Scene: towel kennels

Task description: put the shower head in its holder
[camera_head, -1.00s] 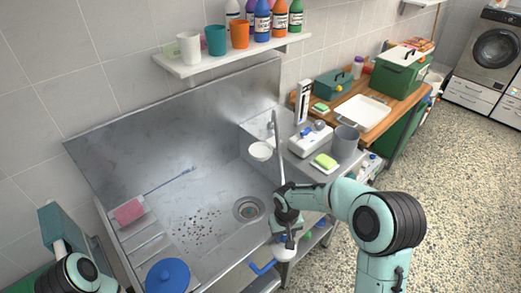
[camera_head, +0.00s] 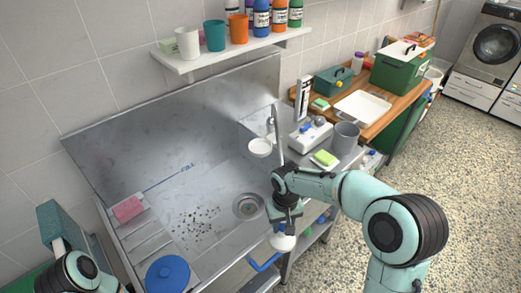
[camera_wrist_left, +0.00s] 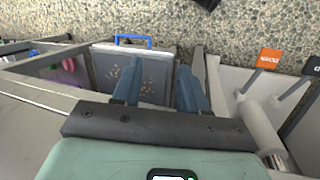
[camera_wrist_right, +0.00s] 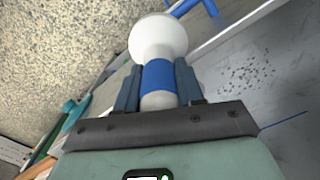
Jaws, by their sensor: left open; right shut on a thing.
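The shower head, white and rounded with a blue band, is in my right gripper (camera_head: 285,226). Its white end (camera_head: 283,243) hangs below the jaws at the sink's front right edge. In the right wrist view the shower head (camera_wrist_right: 158,40) sits between the shut fingers (camera_wrist_right: 157,88). A slim metal upright (camera_head: 277,135) rises behind my right arm, with a white round piece (camera_head: 260,148) beside it; I cannot tell whether either is the holder. My left gripper (camera_wrist_left: 157,85) is open and empty. In the head view only part of my left arm shows, at lower left.
The steel sink (camera_head: 150,125) has a drain (camera_head: 248,206) and dark specks. A pink sponge (camera_head: 128,208) and blue lid (camera_head: 167,274) lie at left. A soap tray with a green-yellow sponge (camera_head: 325,158) and grey cup (camera_head: 345,139) stand at right. A blue handle (camera_head: 264,262) juts out in front.

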